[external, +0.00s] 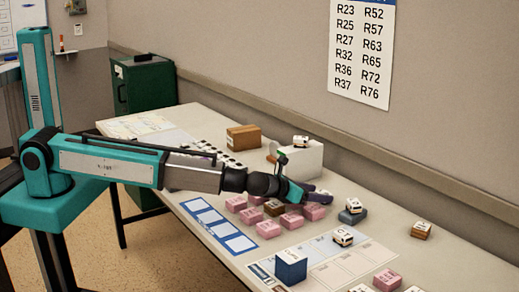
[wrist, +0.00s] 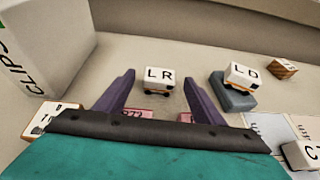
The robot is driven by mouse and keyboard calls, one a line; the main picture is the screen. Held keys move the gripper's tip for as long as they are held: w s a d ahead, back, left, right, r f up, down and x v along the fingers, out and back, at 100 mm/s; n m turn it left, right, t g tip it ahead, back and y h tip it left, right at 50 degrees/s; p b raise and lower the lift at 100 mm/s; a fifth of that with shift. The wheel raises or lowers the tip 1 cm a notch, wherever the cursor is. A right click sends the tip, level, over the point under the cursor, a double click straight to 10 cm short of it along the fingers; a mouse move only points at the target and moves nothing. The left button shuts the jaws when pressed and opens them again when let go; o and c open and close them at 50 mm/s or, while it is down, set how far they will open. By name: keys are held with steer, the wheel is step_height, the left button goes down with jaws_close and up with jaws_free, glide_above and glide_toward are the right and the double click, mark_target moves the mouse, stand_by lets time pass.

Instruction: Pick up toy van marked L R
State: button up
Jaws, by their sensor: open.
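The toy van marked L R (wrist: 158,76) is white with black letters and an orange lower edge. In the wrist view it stands upright, framed between the two purple fingers of my gripper (wrist: 158,82). The fingers are apart, and the van looks a little beyond their tips, with nothing held. In the external view my gripper (external: 312,195) is low over the table's back part, and I cannot make out the L R van there.
A van marked L D (wrist: 242,75) sits on a grey-blue block (wrist: 232,92) to the right. A white CLIPS box (wrist: 45,45) stands at the left. Pink blocks (external: 291,221) lie below my gripper. The wall runs behind the table (external: 455,262).

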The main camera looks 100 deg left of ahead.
steer(key=shift+x, duration=1.1)
steer(key=c, duration=1.1)
